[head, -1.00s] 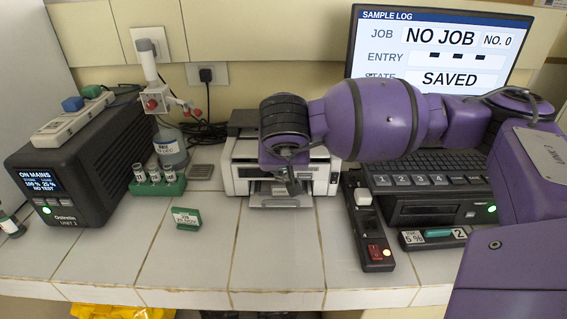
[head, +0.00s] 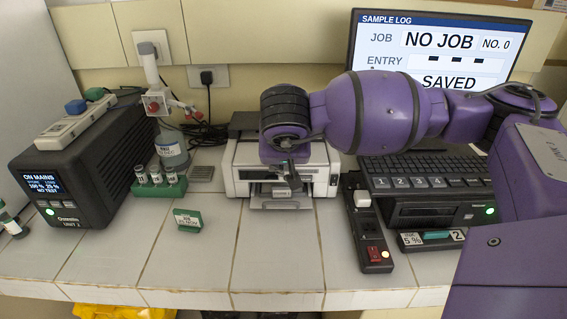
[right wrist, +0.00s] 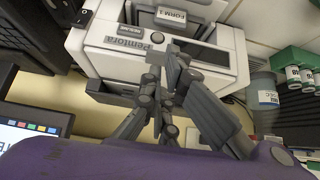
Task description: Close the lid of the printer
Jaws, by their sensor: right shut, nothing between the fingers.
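The white printer (head: 240,183) stands at the back middle of the tiled bench, with a dark front panel and a tray holding a label low at its front. In the right wrist view the printer (right wrist: 100,42) shows its name plate and a front label. My right gripper (head: 290,181) is in front of and above the printer's front, its fingers together and empty. It also shows in the right wrist view (right wrist: 170,62), over the printer's top front edge. My arm hides much of the printer's top, so I cannot tell how the lid stands. My left gripper is out of view.
A power strip with a red switch (head: 374,254) lies right of the printer, beside a dark keyboard unit (head: 425,215). Left are a green vial rack (head: 162,186), a bottle (head: 171,150) and a black power unit (head: 85,170). The bench front is mostly clear.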

